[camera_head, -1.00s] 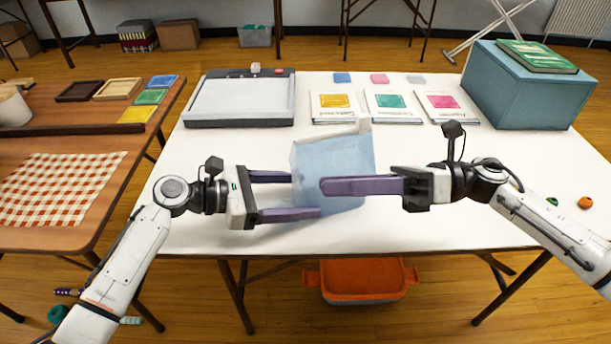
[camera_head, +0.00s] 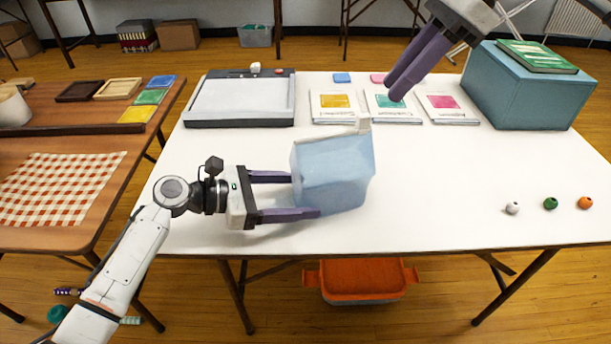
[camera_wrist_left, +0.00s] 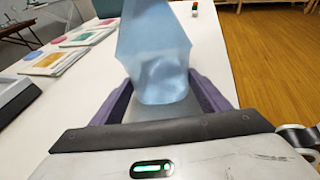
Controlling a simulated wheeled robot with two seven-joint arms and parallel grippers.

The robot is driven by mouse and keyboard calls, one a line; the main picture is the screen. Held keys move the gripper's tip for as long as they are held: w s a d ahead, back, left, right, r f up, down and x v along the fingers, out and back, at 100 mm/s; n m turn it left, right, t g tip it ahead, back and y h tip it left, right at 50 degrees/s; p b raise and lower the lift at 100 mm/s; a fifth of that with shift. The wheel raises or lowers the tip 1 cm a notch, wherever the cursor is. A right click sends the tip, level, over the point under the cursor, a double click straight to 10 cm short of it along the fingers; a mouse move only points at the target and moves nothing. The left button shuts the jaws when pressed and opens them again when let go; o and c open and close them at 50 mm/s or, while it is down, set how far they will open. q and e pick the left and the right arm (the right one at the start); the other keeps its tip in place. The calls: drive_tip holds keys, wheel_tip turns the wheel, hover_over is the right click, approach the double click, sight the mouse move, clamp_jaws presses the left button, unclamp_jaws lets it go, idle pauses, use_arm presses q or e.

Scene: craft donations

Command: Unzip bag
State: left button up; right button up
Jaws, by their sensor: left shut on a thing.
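The light-blue bag (camera_head: 335,175) stands on the white table, a little tilted, with a pale strip along its top edge and a small pale tab at the top right. My left gripper (camera_head: 305,195) is shut on the bag, with one purple finger on each side of its lower part. The bag also shows between the fingers in the left wrist view (camera_wrist_left: 155,60). My right gripper (camera_head: 395,88) is raised at the upper right, away from the bag. Its two fingers look close together, and I see nothing between them. The bag's zip is too small to make out clearly.
Several cards (camera_head: 335,106) lie behind the bag, beside a grey paper trimmer (camera_head: 240,100). A blue box (camera_head: 535,95) stands at the back right. Beads (camera_head: 513,208) lie on the right. The table's front right is mostly clear.

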sight(367, 115)
drive_tip(key=shift+w+x, duration=0.15)
drive_tip(key=shift+x, duration=1.7)
drive_tip(key=shift+w+x, duration=0.2)
drive_tip(key=shift+x, duration=1.6)
drive_tip(key=shift+f, duration=0.25)
drive_tip(key=shift+c, duration=0.3)
drive_tip(key=c, duration=0.5)
drive_tip(key=shift+c, duration=0.2)
